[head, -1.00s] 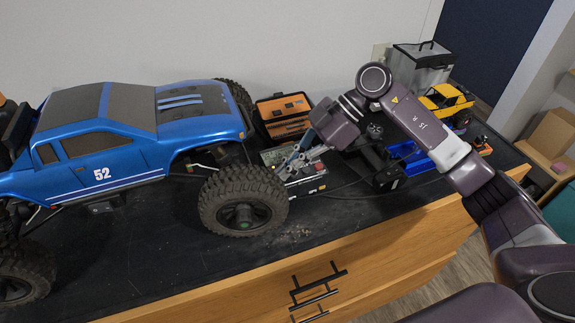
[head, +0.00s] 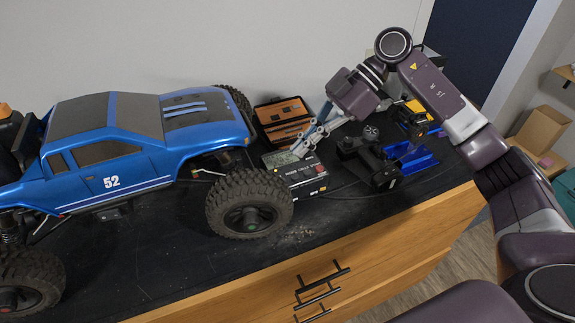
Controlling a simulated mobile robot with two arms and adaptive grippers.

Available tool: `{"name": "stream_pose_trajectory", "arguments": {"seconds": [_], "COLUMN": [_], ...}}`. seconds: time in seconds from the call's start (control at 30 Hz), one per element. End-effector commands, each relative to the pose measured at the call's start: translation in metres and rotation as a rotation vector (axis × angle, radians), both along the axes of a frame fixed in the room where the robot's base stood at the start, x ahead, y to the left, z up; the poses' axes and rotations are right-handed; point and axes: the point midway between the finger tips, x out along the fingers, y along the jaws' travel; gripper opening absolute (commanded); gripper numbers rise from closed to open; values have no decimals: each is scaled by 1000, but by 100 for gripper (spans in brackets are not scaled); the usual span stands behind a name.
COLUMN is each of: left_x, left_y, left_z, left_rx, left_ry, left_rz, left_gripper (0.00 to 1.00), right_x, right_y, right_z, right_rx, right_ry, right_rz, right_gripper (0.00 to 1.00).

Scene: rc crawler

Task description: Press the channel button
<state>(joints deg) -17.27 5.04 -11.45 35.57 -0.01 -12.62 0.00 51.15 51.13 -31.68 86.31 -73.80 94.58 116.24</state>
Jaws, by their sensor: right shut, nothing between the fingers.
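A small grey-and-black device (head: 304,174) with a display and small buttons lies on the dark bench top, just right of the blue truck's front wheel. I cannot make out which button is the channel button. My right gripper (head: 301,150) reaches in from the upper right, pointing down and left. Its grey fingers are shut and empty, with the tips at the device's back edge in the picture. I cannot tell whether they touch it. The device's front part shows clear of the fingers. My left gripper is not in view.
The large blue truck (head: 108,182) fills the bench's left side. An open orange-and-black case (head: 283,122) stands behind the device. A black transmitter-like item (head: 370,162) and a blue tray (head: 415,160) lie to the right. The bench front (head: 400,245) has black handles.

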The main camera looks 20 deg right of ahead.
Motion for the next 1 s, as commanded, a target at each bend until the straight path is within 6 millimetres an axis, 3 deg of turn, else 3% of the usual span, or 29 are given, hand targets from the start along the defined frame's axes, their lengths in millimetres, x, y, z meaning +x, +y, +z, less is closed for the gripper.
{"name": "stream_pose_trajectory", "arguments": {"seconds": [0.1,0.33,1.0], "left_x": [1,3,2], "left_y": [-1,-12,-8], "left_z": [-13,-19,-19], "left_rx": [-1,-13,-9], "left_ry": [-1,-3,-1], "left_rz": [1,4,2], "left_gripper": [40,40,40], "right_x": [2,2,1], "right_y": [-17,-33,-35], "right_z": [14,33,37], "right_rx": [0,1,2], "right_ry": [-5,-3,-2], "right_rz": [-5,-1,-1], "right_gripper": [0,0,0]}}
